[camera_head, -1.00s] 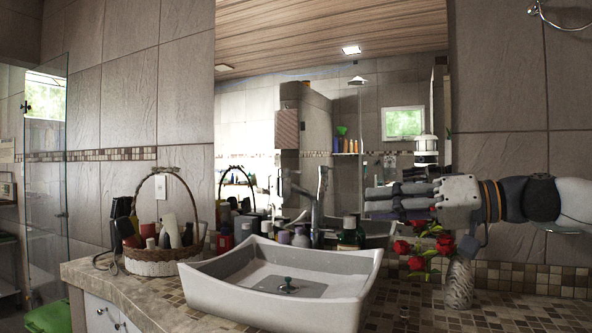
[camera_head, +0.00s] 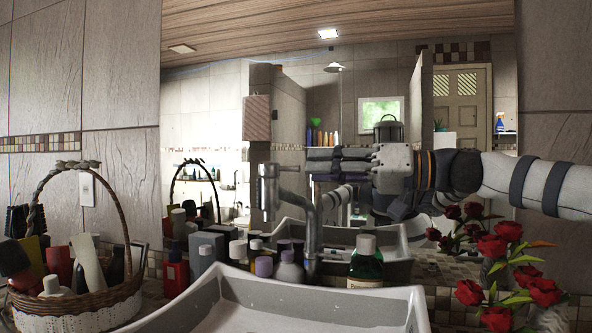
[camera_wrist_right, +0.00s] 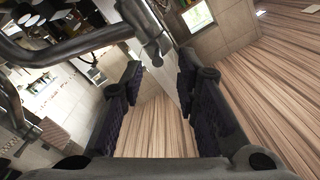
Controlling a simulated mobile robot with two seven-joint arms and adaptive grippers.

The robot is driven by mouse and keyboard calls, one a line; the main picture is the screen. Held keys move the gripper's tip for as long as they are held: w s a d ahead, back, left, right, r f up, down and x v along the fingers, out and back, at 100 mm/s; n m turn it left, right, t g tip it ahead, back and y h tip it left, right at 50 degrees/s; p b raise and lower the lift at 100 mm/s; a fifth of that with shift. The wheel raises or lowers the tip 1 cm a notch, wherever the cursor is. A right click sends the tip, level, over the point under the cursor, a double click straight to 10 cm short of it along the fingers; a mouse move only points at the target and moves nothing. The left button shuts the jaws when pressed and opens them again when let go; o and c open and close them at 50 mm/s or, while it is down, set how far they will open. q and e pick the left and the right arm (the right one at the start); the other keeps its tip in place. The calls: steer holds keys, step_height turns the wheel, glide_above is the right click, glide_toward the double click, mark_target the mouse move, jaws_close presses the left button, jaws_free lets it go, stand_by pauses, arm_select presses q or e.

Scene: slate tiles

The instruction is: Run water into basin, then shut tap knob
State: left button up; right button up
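The metal tap (camera_head: 312,235) rises behind the white basin (camera_head: 270,302) and bends left at its top into a short upright cylinder (camera_head: 268,190). It also shows at the top of the right wrist view (camera_wrist_right: 85,45). I cannot tell which part is the knob. No water stream is visible; the basin's floor is hidden below the frame. My right gripper (camera_head: 310,161) reaches in from the right, its fingers pointing left at the height of the tap's top. In the right wrist view its fingers (camera_wrist_right: 160,72) are apart with nothing between them. My left gripper is out of view.
Several bottles, including a green one (camera_head: 366,262), stand behind the basin near the tap. A wicker basket (camera_head: 95,305) of toiletries is at the left. Red roses (camera_head: 500,245) stand at the right below my right arm. A mirror (camera_head: 230,110) covers the wall behind.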

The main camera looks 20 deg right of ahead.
mark_target(298, 168)
steer(key=x, duration=0.5)
steer(key=shift+w+d, duration=0.1)
steer(key=shift+c, duration=0.6)
jaws_close()
steer(key=shift+r, duration=0.1)
